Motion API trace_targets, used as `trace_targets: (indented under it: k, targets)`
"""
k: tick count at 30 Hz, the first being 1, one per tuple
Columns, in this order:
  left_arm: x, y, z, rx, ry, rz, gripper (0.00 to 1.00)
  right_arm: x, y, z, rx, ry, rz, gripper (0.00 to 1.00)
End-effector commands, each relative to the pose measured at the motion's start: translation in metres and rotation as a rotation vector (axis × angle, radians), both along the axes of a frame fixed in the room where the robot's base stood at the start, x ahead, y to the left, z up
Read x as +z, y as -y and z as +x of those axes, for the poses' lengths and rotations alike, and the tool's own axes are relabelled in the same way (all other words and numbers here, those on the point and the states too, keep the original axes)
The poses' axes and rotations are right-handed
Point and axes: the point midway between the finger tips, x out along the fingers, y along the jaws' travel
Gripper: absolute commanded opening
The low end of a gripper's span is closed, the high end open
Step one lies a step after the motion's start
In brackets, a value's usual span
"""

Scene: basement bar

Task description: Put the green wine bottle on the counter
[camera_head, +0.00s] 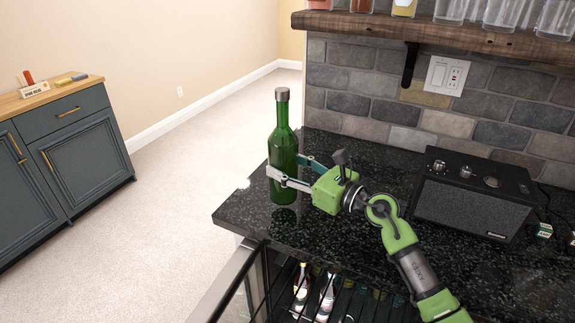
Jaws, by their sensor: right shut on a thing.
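The green wine bottle (283,140) stands upright at the left end of the dark speckled counter (400,244). Its base appears at the counter's surface, but I cannot tell whether it touches. My right gripper (283,174) is shut on the lower body of the bottle, with one finger in front of it and the other partly hidden behind. My left gripper is not in view.
A black speaker (473,194) stands on the counter to the right. A wooden shelf (450,35) with glasses hangs above. Below the counter is a rack with bottles (325,297). A blue cabinet (80,155) stands at left across open carpet. Counter space between bottle and speaker is mostly under my arm.

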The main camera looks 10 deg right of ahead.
Motion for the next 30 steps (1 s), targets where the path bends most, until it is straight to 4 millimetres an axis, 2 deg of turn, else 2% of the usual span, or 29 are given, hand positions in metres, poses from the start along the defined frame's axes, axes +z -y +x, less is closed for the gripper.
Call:
trace_targets:
  k: [2, 6, 10, 22, 23, 24, 25, 30]
  targets:
    - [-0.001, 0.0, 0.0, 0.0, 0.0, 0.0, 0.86, 0.002, 0.0, 0.004, -0.001, 0.009, 0.008, 0.0]
    - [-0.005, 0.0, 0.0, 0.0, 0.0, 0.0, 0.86, -0.017, 0.0, 0.006, 0.0, 0.005, 0.009, 0.0]
    - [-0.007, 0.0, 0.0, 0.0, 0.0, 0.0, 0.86, -0.028, 0.0, 0.006, -0.001, 0.008, 0.009, 0.0]
    - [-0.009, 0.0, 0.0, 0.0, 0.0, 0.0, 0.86, -0.033, 0.001, 0.006, -0.001, 0.009, 0.006, 0.0]
    - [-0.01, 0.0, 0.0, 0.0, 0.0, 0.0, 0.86, -0.039, 0.0, 0.005, 0.001, 0.001, 0.001, 0.52]
    - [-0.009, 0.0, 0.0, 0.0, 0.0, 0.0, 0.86, -0.038, 0.0, 0.005, 0.001, 0.001, 0.001, 0.63]
    - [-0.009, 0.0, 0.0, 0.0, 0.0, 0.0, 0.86, -0.038, 0.0, 0.005, 0.001, 0.001, 0.001, 0.67]
    - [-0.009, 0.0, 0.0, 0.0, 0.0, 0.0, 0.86, -0.038, 0.0, 0.005, 0.001, 0.001, 0.001, 0.67]
